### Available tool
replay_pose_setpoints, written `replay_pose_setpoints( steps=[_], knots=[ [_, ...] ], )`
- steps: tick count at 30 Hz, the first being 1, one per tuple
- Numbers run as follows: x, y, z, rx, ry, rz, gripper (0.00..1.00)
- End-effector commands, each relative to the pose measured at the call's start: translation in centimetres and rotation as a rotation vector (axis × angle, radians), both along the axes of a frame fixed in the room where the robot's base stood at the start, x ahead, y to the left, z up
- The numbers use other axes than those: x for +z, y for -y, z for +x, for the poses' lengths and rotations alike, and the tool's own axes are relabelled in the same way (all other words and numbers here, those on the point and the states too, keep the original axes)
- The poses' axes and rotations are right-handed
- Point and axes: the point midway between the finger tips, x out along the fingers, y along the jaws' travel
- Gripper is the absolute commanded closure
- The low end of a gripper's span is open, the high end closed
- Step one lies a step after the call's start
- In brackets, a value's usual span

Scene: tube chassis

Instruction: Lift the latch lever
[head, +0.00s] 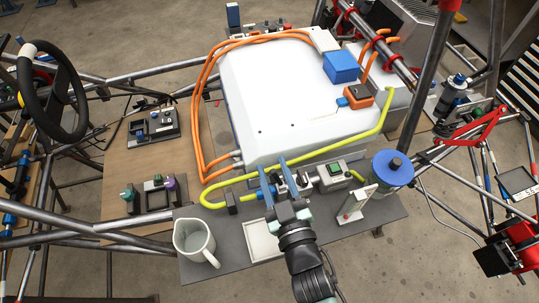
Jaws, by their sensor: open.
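My gripper (273,166) reaches in from the bottom of the head view over the grey shelf (390,213). Its two blue fingers are apart, with nothing visibly held between them. They point toward the front edge of the white case, beside the yellow hose. A small metallic fitting (303,184) lies just right of the fingers, partly hidden by them. A white upright bracket (354,203) with a small red mark stands on the shelf further right. I cannot tell for sure which part is the latch lever; contact with the fingers is also unclear.
The white case (275,95) fills the middle. The yellow hose (240,188) runs along its front. A white jug (194,240), a white tray (260,242), a green-topped box (334,175) and a blue reel (393,172) crowd the shelf. Tubes surround it.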

Motion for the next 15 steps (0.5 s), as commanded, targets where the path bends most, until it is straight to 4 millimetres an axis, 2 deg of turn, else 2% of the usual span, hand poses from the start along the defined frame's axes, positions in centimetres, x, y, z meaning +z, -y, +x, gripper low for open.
replay_pose_setpoints(
  steps=[6, 15],
  knots=[
    [0.0, -0.8, 2.1, 0.002, 0.0, 0.0, 0.55],
    [0.0, -1.0, 2.9, 0.0, -0.001, 0.0, 0.55]
  ],
)
